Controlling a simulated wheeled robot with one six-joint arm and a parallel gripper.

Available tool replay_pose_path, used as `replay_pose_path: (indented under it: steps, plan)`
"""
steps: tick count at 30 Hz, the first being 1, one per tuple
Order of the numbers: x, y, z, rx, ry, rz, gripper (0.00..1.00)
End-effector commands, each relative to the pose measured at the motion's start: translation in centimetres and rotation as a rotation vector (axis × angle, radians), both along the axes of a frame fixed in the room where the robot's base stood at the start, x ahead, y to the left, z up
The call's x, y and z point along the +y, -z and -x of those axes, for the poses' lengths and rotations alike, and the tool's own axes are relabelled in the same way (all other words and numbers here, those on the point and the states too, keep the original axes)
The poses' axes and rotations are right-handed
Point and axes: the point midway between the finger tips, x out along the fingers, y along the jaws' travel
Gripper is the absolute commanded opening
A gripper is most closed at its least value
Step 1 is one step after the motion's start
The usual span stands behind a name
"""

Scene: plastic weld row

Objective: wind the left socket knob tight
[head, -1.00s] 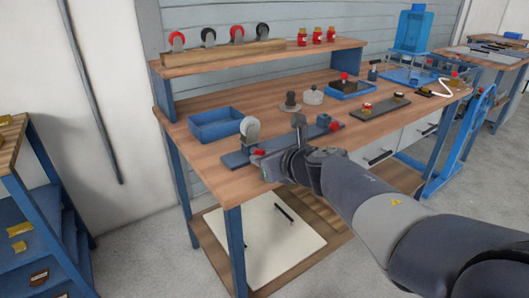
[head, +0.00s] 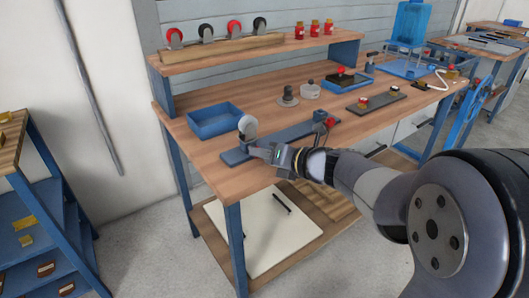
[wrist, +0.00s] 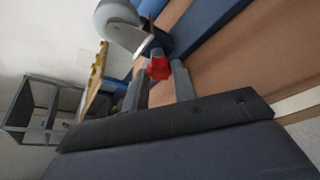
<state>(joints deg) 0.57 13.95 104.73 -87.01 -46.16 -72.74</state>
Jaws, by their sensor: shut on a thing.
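The left socket's red knob (wrist: 158,67) shows in the wrist view between my two grey fingers, beside a blue block and a pale round disc (wrist: 118,24). My gripper (wrist: 157,80) is shut on this knob. In the head view my gripper (head: 259,150) reaches the left end of the long blue-grey bar (head: 284,136), just below the upright pale disc (head: 247,127); the left knob is hidden there behind the gripper. Another red knob (head: 331,122) sits at the right end of the bar, by a small blue block (head: 319,116).
A blue tray (head: 215,131) lies left behind the bar. Grey round parts (head: 288,97) and a dark plate with small pieces (head: 376,103) stand farther right. A raised shelf (head: 200,57) runs along the back. Bare wood shows in front of the tray.

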Motion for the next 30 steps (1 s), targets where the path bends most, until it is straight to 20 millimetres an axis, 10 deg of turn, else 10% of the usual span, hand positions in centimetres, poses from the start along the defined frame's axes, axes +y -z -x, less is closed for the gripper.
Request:
replay_pose_path:
  steps: [15,16,30]
  plan:
    - [0.0,0.12,0.03,0.014,-0.001,-0.018,0.03]
    - [0.0,0.12,0.03,0.014,-0.001,-0.018,0.27]
    - [-0.06,0.16,-0.01,0.014,0.002,-0.016,0.48]
